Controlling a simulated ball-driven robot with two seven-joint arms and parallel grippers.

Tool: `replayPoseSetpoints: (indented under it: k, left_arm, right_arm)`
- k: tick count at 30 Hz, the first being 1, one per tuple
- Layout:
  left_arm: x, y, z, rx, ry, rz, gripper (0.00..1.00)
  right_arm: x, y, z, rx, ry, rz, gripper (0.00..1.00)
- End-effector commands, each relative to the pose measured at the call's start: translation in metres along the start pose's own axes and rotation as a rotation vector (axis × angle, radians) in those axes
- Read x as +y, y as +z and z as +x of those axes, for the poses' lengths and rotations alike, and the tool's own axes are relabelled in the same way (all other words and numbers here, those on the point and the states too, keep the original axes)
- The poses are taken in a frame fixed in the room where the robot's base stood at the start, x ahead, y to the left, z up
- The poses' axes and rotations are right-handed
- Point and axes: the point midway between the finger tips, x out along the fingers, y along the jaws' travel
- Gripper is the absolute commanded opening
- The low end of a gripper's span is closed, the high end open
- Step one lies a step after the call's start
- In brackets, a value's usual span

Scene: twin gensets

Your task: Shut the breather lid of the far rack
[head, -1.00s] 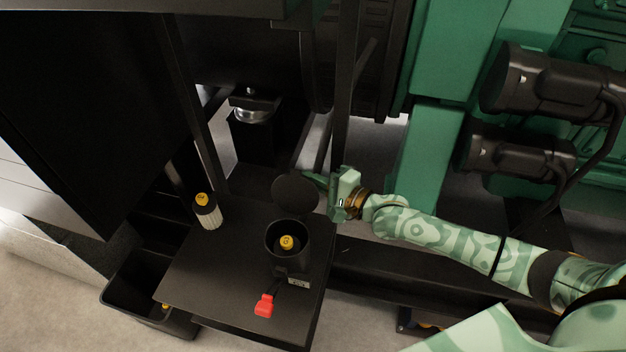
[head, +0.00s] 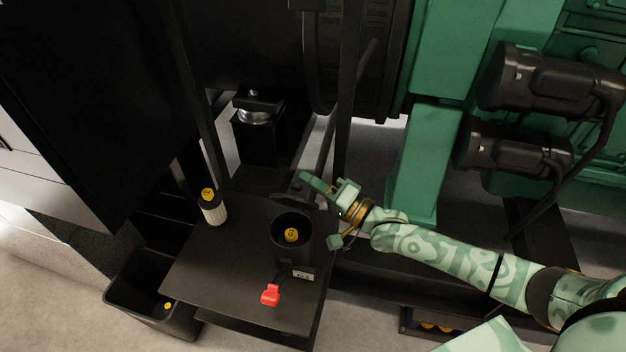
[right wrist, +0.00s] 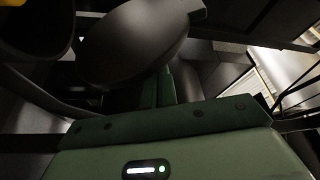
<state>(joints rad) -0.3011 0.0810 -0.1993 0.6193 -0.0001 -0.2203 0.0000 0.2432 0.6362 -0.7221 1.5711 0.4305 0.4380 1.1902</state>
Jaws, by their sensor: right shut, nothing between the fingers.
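A black round housing (head: 276,245) stands on the dark rack shelf (head: 215,268), its mouth open with a yellow cap (head: 291,235) inside. Its dark breather lid (head: 284,198) stands raised at the back of the mouth and looks narrow, nearly edge-on. In the right wrist view the lid (right wrist: 135,45) is a large dark disc just beyond the finger. My right gripper (head: 307,177) is shut and empty, its fingertips behind the lid, away from the mouth. Whether it touches the lid I cannot tell. My left gripper is not in view.
A pale ribbed filter with a yellow top (head: 212,207) stands on the shelf's left. A red tag (head: 270,294) hangs at the front. A black bin (head: 150,290) is below left. A dark upright post (head: 345,110) stands behind my gripper; green machinery (head: 420,160) is at right.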

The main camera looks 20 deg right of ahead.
Motion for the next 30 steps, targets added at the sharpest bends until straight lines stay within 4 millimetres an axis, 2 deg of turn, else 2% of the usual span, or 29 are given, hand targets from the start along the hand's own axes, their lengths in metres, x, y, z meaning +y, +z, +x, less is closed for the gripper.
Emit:
replayPoseSetpoints:
  k: [15, 30]
  left_arm:
    - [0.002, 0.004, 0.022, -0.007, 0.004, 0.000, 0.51]
    - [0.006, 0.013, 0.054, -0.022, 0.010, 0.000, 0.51]
  right_arm:
    - [-0.009, 0.038, -0.016, 0.000, -0.187, -0.451, 0.00]
    - [-0.002, 0.073, -0.030, -0.001, -0.359, -0.868, 0.00]
